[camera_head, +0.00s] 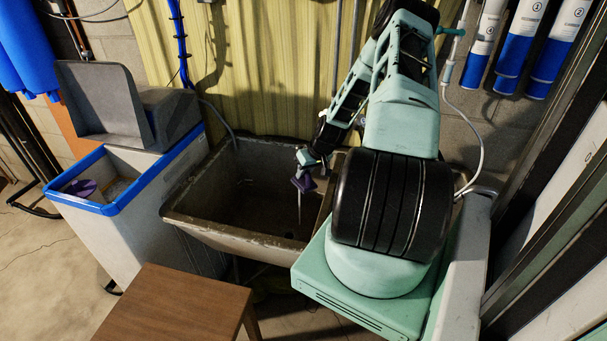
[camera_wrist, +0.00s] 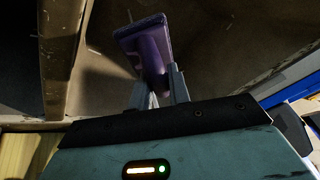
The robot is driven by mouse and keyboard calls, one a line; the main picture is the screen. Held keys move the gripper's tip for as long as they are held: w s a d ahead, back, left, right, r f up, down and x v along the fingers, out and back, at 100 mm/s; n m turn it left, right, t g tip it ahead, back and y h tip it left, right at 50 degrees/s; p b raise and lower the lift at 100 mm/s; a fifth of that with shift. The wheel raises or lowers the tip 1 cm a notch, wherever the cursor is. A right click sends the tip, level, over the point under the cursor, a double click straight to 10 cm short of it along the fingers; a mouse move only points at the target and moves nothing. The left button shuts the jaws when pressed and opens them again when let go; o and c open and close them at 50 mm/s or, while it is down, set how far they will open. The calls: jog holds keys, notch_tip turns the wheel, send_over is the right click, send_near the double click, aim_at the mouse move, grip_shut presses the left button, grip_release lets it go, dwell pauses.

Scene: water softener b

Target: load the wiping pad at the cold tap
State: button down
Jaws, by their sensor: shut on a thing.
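My gripper (camera_head: 306,163) is over the stone sink (camera_head: 200,226), shut on the purple wiping pad (camera_head: 303,184). In the wrist view my two fingers (camera_wrist: 158,92) close on the pad's narrow handle, and the purple pad (camera_wrist: 148,38) extends beyond them over the basin. A thin pale vertical streak (camera_head: 299,210), which looks like water, shows below the pad in the head view. I cannot make out the cold tap clearly; my gripper and arm cover part of that area.
A blue-rimmed softener cabinet (camera_head: 60,201) with its grey lid (camera_head: 100,100) raised stands left of the sink. A purple item (camera_head: 82,187) lies inside it. A wooden stool (camera_head: 175,305) stands in front. Blue-and-white filter cartridges (camera_head: 517,48) hang at the upper right.

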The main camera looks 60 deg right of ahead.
aim_at(300, 187)
jog(key=shift+s+a+p, duration=0.15)
jog(key=shift+s+a, duration=0.5)
jog(key=shift+a, duration=0.25)
jog(key=shift+s+a+p, duration=0.15)
jog(key=shift+s+a, duration=0.45)
jog(key=shift+a, duration=0.3)
jog(key=s+a+r+p, duration=0.2)
jog(key=a+r+p, duration=0.1)
jog(key=a+r, duration=0.1)
jog(key=shift+s, duration=0.4)
dwell(1.1)
